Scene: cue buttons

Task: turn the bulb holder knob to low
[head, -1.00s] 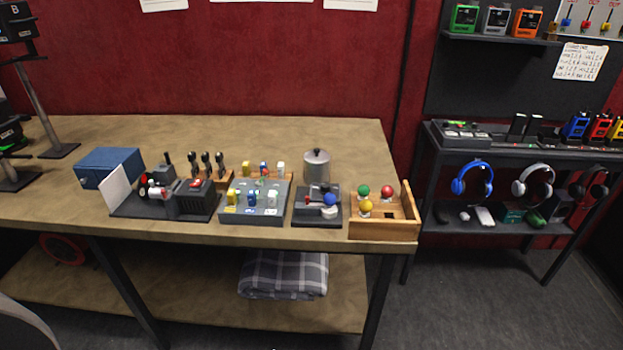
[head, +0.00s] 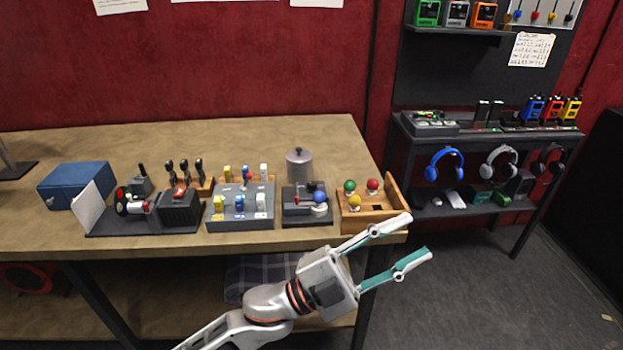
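The bulb holder (head: 296,217) is a small dark box on the workbench, with a blue bulb (head: 319,197) and a white base at its right side. A small red-tipped part shows at its left; I cannot tell whether this is the knob or how it is set. My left gripper (head: 419,237) is open and empty. It appears in front of the bench's right front corner, to the right of and lower in the picture than the bulb holder, apart from it. My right gripper is not in view.
A wooden tray (head: 391,218) with green, red and yellow bulbs stands right of the bulb holder. A grey switch box (head: 233,222) stands left of it, and a metal pot (head: 299,165) behind. A shelf with headphones (head: 445,165) stands farther right.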

